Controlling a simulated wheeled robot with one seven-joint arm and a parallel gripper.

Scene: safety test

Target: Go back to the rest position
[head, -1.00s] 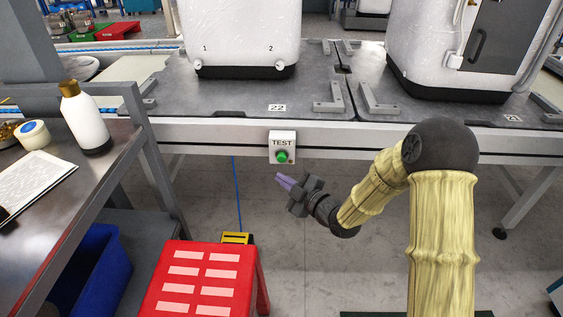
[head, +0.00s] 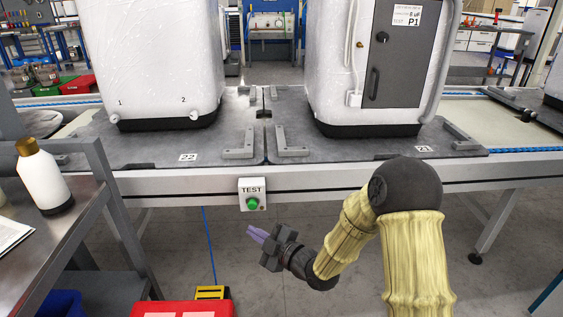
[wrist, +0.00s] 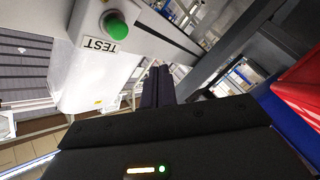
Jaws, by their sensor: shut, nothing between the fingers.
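My gripper (head: 258,235) is at the centre of the head view, at the end of my yellow-sleeved arm. Its purple-grey fingers are together with nothing between them. They point left and slightly up, just below the TEST box (head: 252,187). The box is white with a green button (head: 252,203) and hangs on the front rail of the conveyor. A gap shows between the fingertips and the button. In the wrist view, the closed fingers (wrist: 157,85) are in the middle, and the green button (wrist: 115,24) is at upper left, apart from them.
A metal bench (head: 75,250) with a white bottle (head: 44,180) stands at left. White-wrapped units stand on the conveyor plates (head: 240,150). A yellow object (head: 212,293) lies on the floor. Floor right of the stool is clear.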

